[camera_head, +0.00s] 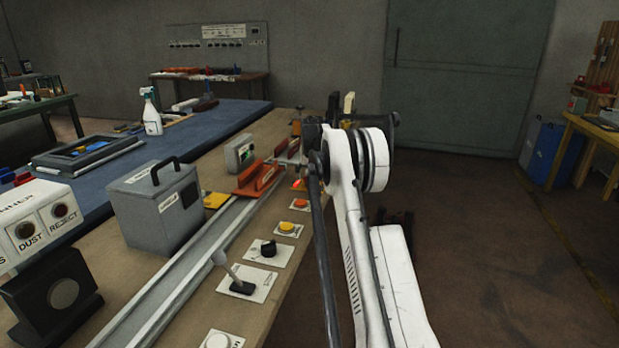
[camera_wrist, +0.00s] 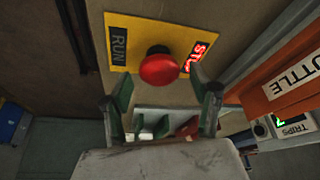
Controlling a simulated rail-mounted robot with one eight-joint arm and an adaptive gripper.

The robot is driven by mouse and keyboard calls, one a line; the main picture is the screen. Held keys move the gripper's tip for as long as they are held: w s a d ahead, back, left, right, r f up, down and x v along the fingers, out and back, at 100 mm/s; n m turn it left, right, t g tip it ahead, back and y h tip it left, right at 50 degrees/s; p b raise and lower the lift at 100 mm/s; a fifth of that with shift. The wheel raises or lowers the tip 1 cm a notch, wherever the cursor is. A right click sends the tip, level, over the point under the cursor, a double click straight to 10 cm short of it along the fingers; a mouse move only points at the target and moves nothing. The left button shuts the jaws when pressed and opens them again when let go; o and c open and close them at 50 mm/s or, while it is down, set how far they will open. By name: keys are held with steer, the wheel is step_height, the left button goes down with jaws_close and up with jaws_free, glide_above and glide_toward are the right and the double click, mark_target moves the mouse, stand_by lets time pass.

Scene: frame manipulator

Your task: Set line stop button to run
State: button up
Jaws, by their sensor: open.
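The line stop button (camera_wrist: 159,66) is a round red mushroom button on a yellow plate (camera_wrist: 135,27), seen in the wrist view. The plate has a dark RUN label (camera_wrist: 119,43) on the left and a STOP label (camera_wrist: 200,52) glowing red on the right. My gripper (camera_wrist: 163,98) is open and empty, its fingers spread on either side below the button. No clear contact with the button shows. In the head view a red glow (camera_head: 298,184) shows on the bench beside my arm, which hides most of my gripper and the button.
An orange block labelled SHUTTLE (camera_wrist: 285,76) and a TRIPS counter (camera_wrist: 291,122) are at right in the wrist view. In the head view, an orange button (camera_head: 300,203), a yellow button (camera_head: 287,227), a black knob (camera_head: 268,248) and a lever (camera_head: 236,276) line the bench edge.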

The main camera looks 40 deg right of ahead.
steer(key=shift+f, duration=0.15)
steer(key=shift+c, duration=0.2)
jaws_close()
steer(key=shift+r+p, duration=0.45)
steer(key=shift+r, duration=0.4)
steer(key=shift+o, duration=0.2)
jaws_free()
steer(key=shift+r, duration=0.1)
steer(key=v, duration=1.1)
steer(key=shift+s+r, duration=0.2)
steer(key=shift+r, duration=0.15)
steer(key=shift+a, duration=0.1)
